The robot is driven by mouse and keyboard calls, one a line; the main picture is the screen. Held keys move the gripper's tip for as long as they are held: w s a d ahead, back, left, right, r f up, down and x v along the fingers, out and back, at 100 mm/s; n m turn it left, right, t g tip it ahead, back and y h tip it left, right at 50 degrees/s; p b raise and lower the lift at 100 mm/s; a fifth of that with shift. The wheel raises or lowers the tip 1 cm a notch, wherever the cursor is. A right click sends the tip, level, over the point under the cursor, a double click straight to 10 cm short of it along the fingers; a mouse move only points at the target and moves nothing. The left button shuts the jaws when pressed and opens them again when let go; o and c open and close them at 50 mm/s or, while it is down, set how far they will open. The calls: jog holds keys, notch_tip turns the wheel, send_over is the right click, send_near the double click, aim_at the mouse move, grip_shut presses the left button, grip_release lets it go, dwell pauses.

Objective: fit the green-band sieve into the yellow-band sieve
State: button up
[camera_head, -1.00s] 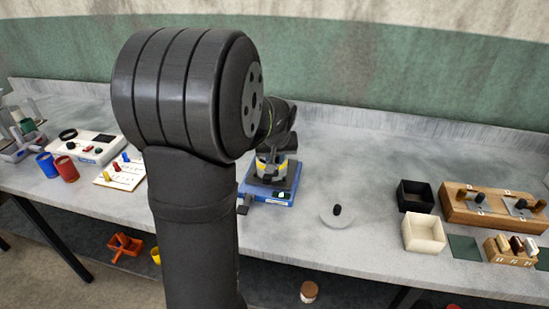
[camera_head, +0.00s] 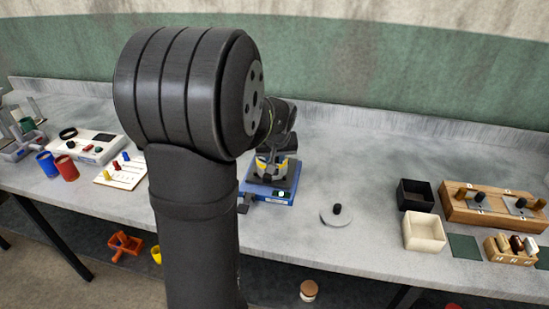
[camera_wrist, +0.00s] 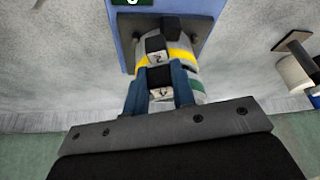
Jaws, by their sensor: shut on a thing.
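The yellow-band sieve (camera_wrist: 180,54) stands on the dark plate of a blue device in the wrist view; its yellow band also shows in the head view (camera_head: 261,163). My gripper (camera_wrist: 162,96) is shut on the black tab of the green-band sieve, between two dark blue fingers. The green-band sieve (camera_wrist: 196,88) shows a grey wall and a bit of green band beside the fingers. It lies close against the yellow-band sieve in the picture; I cannot tell whether it is seated in it or just above. My arm hides much of both in the head view.
The blue device (camera_head: 267,196) stands near the front edge of the table. A grey lid with a black knob (camera_head: 336,215) lies to its right. Black (camera_head: 414,195) and cream (camera_head: 424,231) boxes and a wooden rack (camera_head: 493,207) stand farther right.

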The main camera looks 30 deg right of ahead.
jog(key=shift+f, duration=0.55)
dwell(0.4)
jog(key=o, duration=1.5)
jog(key=shift+c, duration=0.2)
jog(key=shift+r, duration=3.55)
jog(key=shift+f, duration=3.55)
